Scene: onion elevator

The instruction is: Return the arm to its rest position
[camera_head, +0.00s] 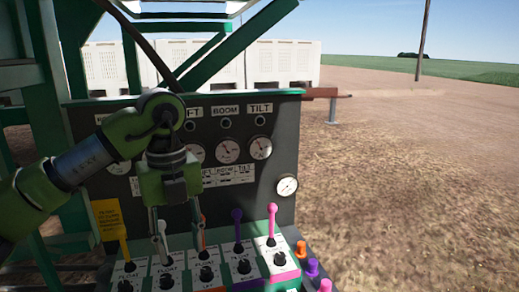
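My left arm (85,160) comes in from the left, green and grey, and bends down in front of the control panel (270,195). My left gripper (177,224) points down above the lever row. Its two fingers are apart, with nothing seen between them. The white lever (162,247) stands by the left fingertip and the orange lever (203,240) by the right one. I cannot tell whether either touches. A yellow lever (125,248), a purple lever (238,228) and a pink lever (271,222) stand in the same row. My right gripper is out of view.
Gauges (228,151) on the panel sit just behind my arm. Green machine beams (48,80) rise at the left. Coloured knobs (312,267) stand at the panel's right edge. Open dirt ground (410,190) lies to the right. White bins (280,62) stand behind.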

